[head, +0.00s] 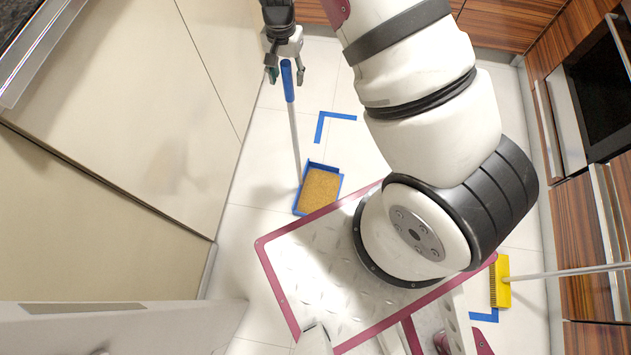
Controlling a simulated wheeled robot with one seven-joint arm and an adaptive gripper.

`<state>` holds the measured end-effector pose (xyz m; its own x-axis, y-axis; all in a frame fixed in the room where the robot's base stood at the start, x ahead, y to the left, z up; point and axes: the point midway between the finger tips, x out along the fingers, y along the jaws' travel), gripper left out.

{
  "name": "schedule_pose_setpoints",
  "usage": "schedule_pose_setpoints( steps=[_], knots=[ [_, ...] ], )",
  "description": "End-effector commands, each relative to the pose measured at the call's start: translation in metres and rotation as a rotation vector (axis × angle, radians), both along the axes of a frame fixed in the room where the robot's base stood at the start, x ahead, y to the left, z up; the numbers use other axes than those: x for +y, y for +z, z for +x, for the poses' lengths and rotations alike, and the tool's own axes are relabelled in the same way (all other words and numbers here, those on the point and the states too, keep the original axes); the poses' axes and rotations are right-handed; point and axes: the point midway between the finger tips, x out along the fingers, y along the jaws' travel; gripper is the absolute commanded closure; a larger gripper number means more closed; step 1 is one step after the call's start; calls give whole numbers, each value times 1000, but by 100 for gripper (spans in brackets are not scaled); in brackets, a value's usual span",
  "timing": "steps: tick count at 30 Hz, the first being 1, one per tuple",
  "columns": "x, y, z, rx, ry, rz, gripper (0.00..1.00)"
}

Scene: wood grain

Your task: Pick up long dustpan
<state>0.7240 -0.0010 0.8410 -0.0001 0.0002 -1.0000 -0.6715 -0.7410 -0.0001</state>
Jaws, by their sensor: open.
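My gripper (286,74) is at the top of the picture, pointing down the frame. Its fingers are open, one on each side of the top of the blue grip in this view. I cannot tell whether they touch the grip or how deep it lies between them.
A yellow broom (503,281) with a light pole stands at the right. Blue tape corners (337,115) mark the floor. Beige cabinet panels (150,90) close off the left side. Wood-grain cabinets and an oven (600,95) line the right.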

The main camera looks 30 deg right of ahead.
Motion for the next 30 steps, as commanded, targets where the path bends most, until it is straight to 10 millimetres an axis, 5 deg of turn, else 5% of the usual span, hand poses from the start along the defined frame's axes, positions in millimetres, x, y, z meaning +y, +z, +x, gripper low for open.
schedule_pose_setpoints(
  steps=[7, 13, 30],
  knots=[
    [0, -2, 0, 0, 0, 0, 53],
    [0, -2, 0, 0, 0, 0, 99],
    [-2, 3, 0, -2, 0, -1, 100]
  ],
)
